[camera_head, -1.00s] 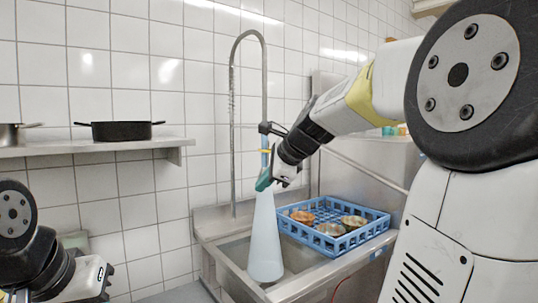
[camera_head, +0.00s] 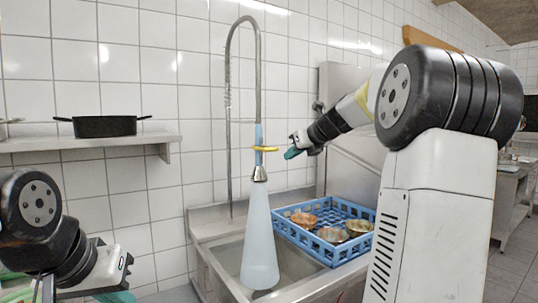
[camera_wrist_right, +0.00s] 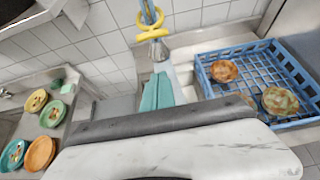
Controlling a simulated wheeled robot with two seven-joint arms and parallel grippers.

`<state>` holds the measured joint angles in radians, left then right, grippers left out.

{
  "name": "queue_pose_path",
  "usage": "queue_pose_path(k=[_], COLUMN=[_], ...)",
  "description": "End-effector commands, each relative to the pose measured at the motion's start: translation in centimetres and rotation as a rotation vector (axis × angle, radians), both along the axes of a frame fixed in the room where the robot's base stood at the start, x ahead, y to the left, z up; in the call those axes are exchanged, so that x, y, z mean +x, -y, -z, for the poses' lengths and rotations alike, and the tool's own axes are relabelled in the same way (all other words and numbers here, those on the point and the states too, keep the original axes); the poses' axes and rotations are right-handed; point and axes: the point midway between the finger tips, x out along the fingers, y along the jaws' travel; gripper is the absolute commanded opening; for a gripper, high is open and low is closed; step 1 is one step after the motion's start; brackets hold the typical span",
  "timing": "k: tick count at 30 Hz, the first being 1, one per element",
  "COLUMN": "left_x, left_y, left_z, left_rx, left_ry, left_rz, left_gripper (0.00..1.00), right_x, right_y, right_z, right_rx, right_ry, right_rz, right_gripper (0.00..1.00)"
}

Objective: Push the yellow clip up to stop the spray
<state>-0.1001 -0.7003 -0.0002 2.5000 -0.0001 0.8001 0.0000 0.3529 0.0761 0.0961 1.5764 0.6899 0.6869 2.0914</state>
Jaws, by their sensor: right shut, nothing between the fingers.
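The yellow clip (camera_head: 264,149) is a ring-like piece around the blue hanging spray pipe, above the metal nozzle (camera_head: 260,173). It also shows in the right wrist view (camera_wrist_right: 153,35). A pale blue cone of spray (camera_head: 260,235) runs from the nozzle into the sink. My right gripper (camera_head: 292,153), with teal fingertips, is shut and empty, just right of the clip and apart from it in the head view. Its teal fingers (camera_wrist_right: 157,92) appear below the clip in the wrist view. My left gripper (camera_head: 122,280) is low at the left edge, partly cut off; its opening is unclear.
A blue crate (camera_head: 335,232) with several dirty bowls stands on the sink's right side. The metal sink (camera_head: 222,250) lies below the spray. A shelf (camera_head: 100,145) with a black pot is on the left wall. Several plates (camera_wrist_right: 40,152) show at left in the wrist view.

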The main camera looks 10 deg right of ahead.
Motion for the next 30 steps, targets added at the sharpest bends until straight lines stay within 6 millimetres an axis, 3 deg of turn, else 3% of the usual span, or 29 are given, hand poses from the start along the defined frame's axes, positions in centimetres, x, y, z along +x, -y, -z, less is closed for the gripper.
queue_pose_path(k=[15,21,30], left_x=[0.0,0.0,0.0], left_y=[0.0,0.0,0.0], left_z=[0.0,0.0,0.0], left_rx=[0.0,0.0,0.0], left_ry=[0.0,0.0,0.0], left_rz=[0.0,0.0,0.0], left_gripper=[0.0,0.0,0.0], right_x=[7.9,8.4,8.5], right_y=[-3.0,-3.1,-3.1], right_z=[5.1,2.0,1.0], right_rx=[0.001,0.0,-0.001], right_ry=[-0.004,0.002,-0.001], right_rz=[-0.003,-0.002,-0.002], right_gripper=[0.0,0.0,0.0])
